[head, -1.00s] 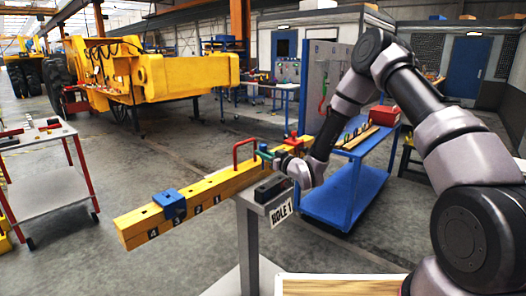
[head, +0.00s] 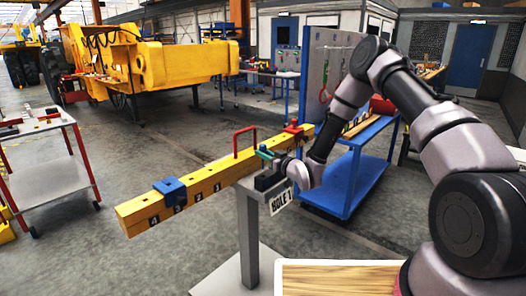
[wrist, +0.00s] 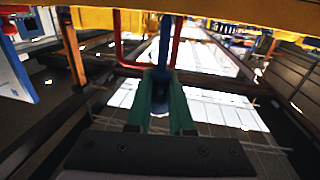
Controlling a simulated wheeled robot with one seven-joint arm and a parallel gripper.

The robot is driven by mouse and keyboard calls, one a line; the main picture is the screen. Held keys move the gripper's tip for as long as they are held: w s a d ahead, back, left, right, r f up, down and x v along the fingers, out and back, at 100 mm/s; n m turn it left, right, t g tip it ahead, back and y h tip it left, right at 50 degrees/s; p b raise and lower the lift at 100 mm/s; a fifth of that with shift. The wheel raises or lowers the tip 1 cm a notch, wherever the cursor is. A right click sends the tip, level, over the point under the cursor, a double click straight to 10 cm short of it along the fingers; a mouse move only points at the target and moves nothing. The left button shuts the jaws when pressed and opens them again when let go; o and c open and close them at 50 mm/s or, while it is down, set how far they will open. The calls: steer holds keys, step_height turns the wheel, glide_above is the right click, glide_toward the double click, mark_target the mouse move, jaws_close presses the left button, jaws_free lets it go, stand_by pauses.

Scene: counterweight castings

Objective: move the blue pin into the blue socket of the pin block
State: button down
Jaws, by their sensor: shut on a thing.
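My gripper (head: 266,154) has green fingers and is at the yellow beam, just right of the red handle. In the wrist view the green fingers (wrist: 162,103) are shut on an upright dark blue thing (wrist: 163,45), which looks like the blue pin. Its end towards the beam lies close to the beam; I cannot tell whether it sits in a hole. A tan block (head: 359,123) on the blue cart looks like the pin block. My arm partly covers it, and its blue socket cannot be made out.
The yellow beam (head: 205,187) has numbered holes, a blue collar (head: 170,189), a red handle (head: 236,143) and a red piece (head: 293,126). A grey post (head: 248,235) with a "HOLE 1" sign (head: 281,200) stands below. The blue cart (head: 345,178) is behind my gripper; open floor lies left.

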steer(key=shift+f, duration=3.95)
steer(key=c, duration=0.7)
jaws_free()
steer(key=v, duration=1.1)
steer(key=shift+w, duration=0.1)
